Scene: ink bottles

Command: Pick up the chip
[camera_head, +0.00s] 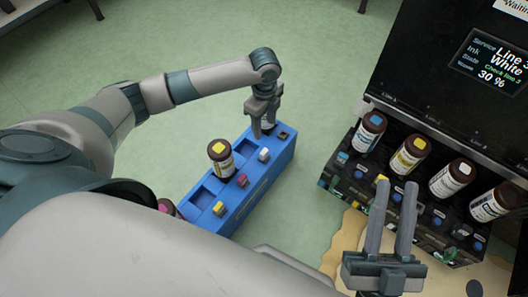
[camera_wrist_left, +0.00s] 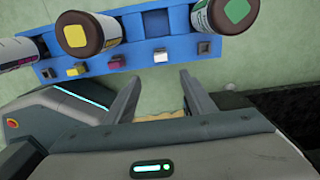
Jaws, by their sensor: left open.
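Several small chips sit in a row along the blue rack (camera_head: 262,182): yellow (camera_head: 218,209), magenta (camera_head: 242,181), white (camera_head: 264,155) and black (camera_head: 283,134). In the left wrist view the white chip (camera_wrist_left: 160,55) lies just beyond the gap between my open fingers, and the dark chip (camera_wrist_left: 203,50) is to its right. My left gripper (camera_head: 263,128) is open and empty, over the far end of the rack. My right gripper (camera_head: 396,185) is open and empty, in front of the ink machine. Which chip is meant cannot be told.
A yellow-capped bottle (camera_head: 220,158) stands in the rack. A green-capped bottle (camera_wrist_left: 235,12) is mostly hidden by my left gripper in the head view. The black ink machine (camera_head: 440,60) holds several bottles at right. Green floor is clear behind the rack.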

